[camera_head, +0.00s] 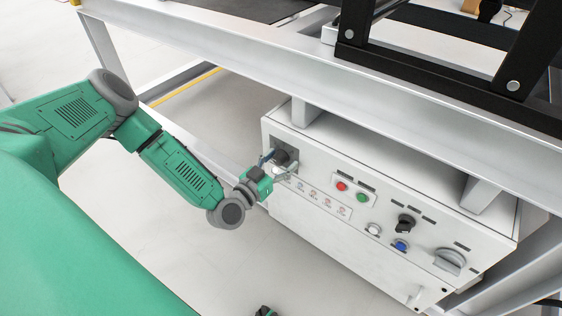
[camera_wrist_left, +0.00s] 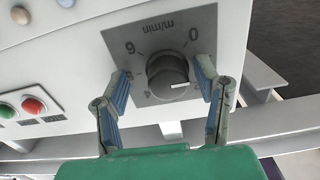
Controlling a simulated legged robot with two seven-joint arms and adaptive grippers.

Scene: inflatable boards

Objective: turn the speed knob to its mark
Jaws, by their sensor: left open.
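The speed knob (camera_wrist_left: 167,76) is a dark round knob with a white pointer line, on a grey dial plate (camera_wrist_left: 150,32) marked "m/min". In the wrist view its pointer points to the right, towards one finger. In the head view the knob (camera_head: 281,157) sits at the left end of the white control box. My left gripper (camera_head: 277,162) is open in front of it. In the wrist view the left gripper's fingers (camera_wrist_left: 163,69) stand on either side of the knob; contact cannot be told.
The white control box (camera_head: 330,240) also carries a red button (camera_head: 342,186), a green button (camera_head: 362,197), a black selector (camera_head: 405,223), a blue button (camera_head: 401,246) and a grey rotary switch (camera_head: 450,261). A white frame beam (camera_head: 400,125) runs above the box.

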